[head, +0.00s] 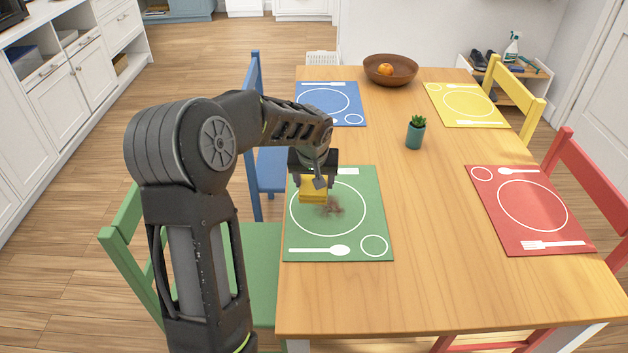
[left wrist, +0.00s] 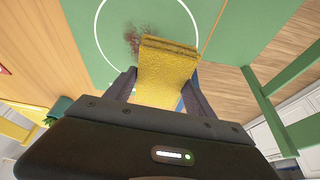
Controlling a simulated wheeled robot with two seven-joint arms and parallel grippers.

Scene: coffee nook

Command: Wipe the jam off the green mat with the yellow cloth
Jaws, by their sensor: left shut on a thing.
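The green mat (head: 365,228) lies on the near left part of the table, printed with a white plate circle, a spoon and a small circle. A brownish-red jam smear (head: 333,208) is inside the plate circle; it also shows in the left wrist view (left wrist: 132,40). My left gripper (head: 315,184) is over the mat and shut on the folded yellow cloth (head: 312,194). In the left wrist view the cloth (left wrist: 168,70) sits between the fingers, right beside the smear. I cannot tell whether the cloth touches the mat. My right gripper is not in view.
A small potted plant (head: 415,132) stands right of the green mat. Blue (head: 333,104), yellow (head: 465,103) and red (head: 530,208) mats lie elsewhere on the table (head: 430,290). A wooden bowl (head: 391,72) with an orange fruit is at the far end. Chairs stand around the table.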

